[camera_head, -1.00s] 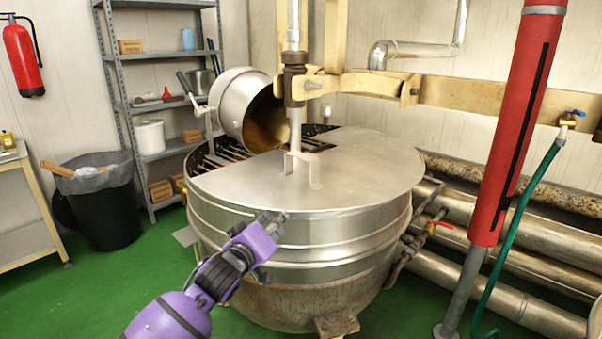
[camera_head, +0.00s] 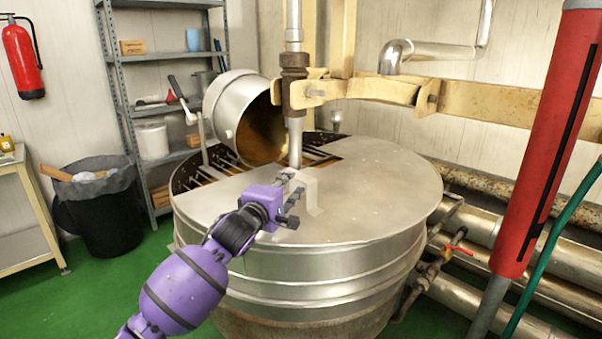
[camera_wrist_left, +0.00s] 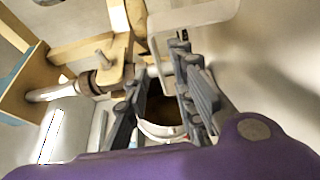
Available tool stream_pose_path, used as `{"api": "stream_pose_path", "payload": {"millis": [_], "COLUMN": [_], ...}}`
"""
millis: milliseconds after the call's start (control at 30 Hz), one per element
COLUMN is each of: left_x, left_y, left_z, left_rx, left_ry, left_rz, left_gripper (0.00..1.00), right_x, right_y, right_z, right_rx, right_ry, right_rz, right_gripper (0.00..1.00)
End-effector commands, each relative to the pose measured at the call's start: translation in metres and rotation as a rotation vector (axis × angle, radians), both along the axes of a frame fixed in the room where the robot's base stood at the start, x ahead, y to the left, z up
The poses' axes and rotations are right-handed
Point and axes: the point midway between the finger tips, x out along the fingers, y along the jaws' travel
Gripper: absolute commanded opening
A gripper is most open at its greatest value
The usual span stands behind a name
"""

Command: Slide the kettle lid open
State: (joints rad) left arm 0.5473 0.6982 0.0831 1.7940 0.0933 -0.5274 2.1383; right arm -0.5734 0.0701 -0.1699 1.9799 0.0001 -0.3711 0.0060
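The kettle (camera_head: 300,285) is a large round steel vessel. Its flat grey lid (camera_head: 375,190) covers the front and right of the top. A barred opening (camera_head: 195,175) shows at the back left. A bent metal handle (camera_head: 313,192) stands upright on the lid, partly behind my gripper; a pale loop (camera_wrist_left: 205,14), apparently this handle, shows at the top of the left wrist view. My purple left gripper (camera_head: 288,202) is over the lid, close in front of the handle. Its fingers (camera_wrist_left: 163,85) are apart with nothing gripped between them. Contact with the handle cannot be told. My right gripper is not in view.
A tilted steel drum (camera_head: 232,105) and a vertical shaft (camera_head: 293,85) stand behind the handle. Pipes (camera_head: 475,235) with a red valve and a red column (camera_head: 545,140) are at the right. A black bin (camera_head: 105,215) and shelf (camera_head: 150,105) stand left.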

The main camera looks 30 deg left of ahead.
Motion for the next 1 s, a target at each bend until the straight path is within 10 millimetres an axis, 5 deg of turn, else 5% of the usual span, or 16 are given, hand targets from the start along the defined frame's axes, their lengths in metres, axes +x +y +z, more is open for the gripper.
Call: {"api": "stream_pose_path", "payload": {"millis": [133, 333, 733, 900, 1000], "left_x": [0.026, 0.053, 0.063, 0.063, 0.063], "left_y": [0.001, 0.003, 0.003, 0.003, 0.003], "left_z": [0.001, 0.000, 0.000, 0.000, 0.000], "left_rx": [0.002, 0.001, 0.002, 0.001, 0.001], "left_ry": [-0.001, 0.000, -0.001, -0.001, -0.001], "left_rz": [0.000, -0.001, -0.001, -0.001, -0.001], "left_gripper": [0.23, 0.23, 0.23, 0.02, 0.00], "right_x": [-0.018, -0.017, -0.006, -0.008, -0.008], "right_y": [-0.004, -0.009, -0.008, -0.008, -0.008], "right_z": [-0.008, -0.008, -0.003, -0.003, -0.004], "right_rx": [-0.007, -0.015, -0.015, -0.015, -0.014], "right_ry": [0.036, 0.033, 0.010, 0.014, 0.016], "right_rz": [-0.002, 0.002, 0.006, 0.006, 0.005], "right_gripper": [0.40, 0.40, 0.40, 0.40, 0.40]}}
